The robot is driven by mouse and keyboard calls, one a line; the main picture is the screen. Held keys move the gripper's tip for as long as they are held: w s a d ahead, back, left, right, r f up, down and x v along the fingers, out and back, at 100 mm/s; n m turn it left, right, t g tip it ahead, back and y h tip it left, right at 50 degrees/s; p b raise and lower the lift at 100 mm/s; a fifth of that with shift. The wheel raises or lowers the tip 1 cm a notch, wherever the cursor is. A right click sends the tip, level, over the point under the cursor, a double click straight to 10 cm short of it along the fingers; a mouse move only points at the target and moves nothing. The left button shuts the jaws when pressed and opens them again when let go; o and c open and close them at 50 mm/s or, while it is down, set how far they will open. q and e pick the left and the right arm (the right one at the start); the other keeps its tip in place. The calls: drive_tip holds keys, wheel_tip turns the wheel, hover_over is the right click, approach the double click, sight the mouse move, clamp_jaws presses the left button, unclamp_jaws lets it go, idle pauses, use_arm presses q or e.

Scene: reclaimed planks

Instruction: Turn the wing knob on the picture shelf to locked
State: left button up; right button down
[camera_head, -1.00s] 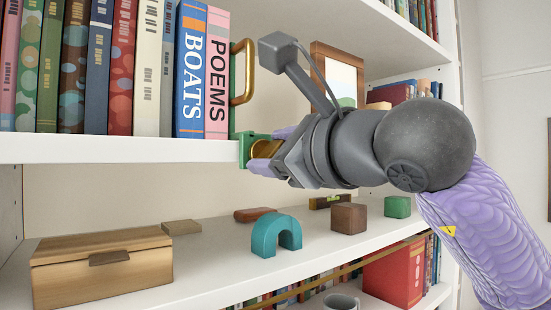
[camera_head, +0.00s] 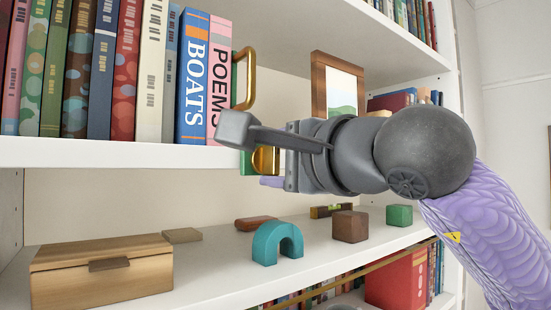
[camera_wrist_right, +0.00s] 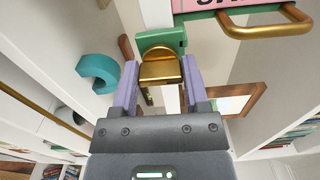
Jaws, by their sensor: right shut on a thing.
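My right gripper (camera_wrist_right: 160,78) is shut on the knob. In the head view my own wrist camera arm partly covers the right gripper (camera_head: 270,178) and the mount. I cannot read any lock marking. My left gripper is not in view.
A brass handle (camera_head: 245,78) stands upright beside the POEMS book (camera_head: 217,70), just above the mount. The lower shelf holds a wooden box (camera_head: 102,270), a teal arch (camera_head: 277,243), a brown cube (camera_head: 350,226) and a green cube (camera_head: 399,215). A picture frame (camera_head: 338,85) stands behind my wrist.

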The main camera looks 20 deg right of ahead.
drive_tip(key=shift+n, duration=0.3)
drive_tip(key=shift+c, duration=0.4)
unclamp_jaws()
drive_tip(key=shift+s+d+f, duration=0.1)
drive_tip(key=shift+s, duration=0.25)
drive_tip(key=b+v, duration=0.3)
drive_tip(key=v, duration=0.6)
drive_tip(key=shift+s, duration=0.1)
